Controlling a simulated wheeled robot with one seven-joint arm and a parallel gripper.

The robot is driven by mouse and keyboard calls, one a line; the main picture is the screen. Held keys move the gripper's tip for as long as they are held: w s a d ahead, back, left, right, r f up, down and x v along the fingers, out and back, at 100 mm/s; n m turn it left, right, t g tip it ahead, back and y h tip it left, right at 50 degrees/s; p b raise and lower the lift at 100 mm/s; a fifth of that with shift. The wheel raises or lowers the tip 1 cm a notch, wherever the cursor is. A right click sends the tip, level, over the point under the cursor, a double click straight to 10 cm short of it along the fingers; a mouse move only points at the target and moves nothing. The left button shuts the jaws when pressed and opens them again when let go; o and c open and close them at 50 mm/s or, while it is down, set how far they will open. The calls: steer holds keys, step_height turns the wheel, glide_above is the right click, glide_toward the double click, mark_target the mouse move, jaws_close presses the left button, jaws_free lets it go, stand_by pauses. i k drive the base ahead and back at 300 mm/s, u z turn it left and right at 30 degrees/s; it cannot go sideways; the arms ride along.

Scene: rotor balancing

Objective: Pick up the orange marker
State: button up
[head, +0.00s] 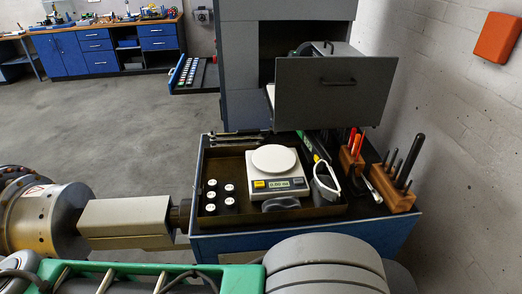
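Two slim upright things, one red and one orange (357,145), stand in a wooden block (350,161) at the right of the blue-sided bench. The orange one looks like the orange marker, but it is too small to be sure. Its lower end is hidden in the block. My gripper (183,214) is at the bench's left edge, pointing right, far from the block. Its fingers are dark and small in view, so I cannot tell whether they are open or shut. I see nothing held in it.
A second wooden block (397,195) with dark tools stands near the wall. A grey drawer (335,95) overhangs the bench's back.

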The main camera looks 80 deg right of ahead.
mark_target(356, 144)
steer(key=k, duration=0.3)
steer(key=z, duration=3.65)
steer(key=k, duration=0.4)
steer(key=u, duration=0.1)
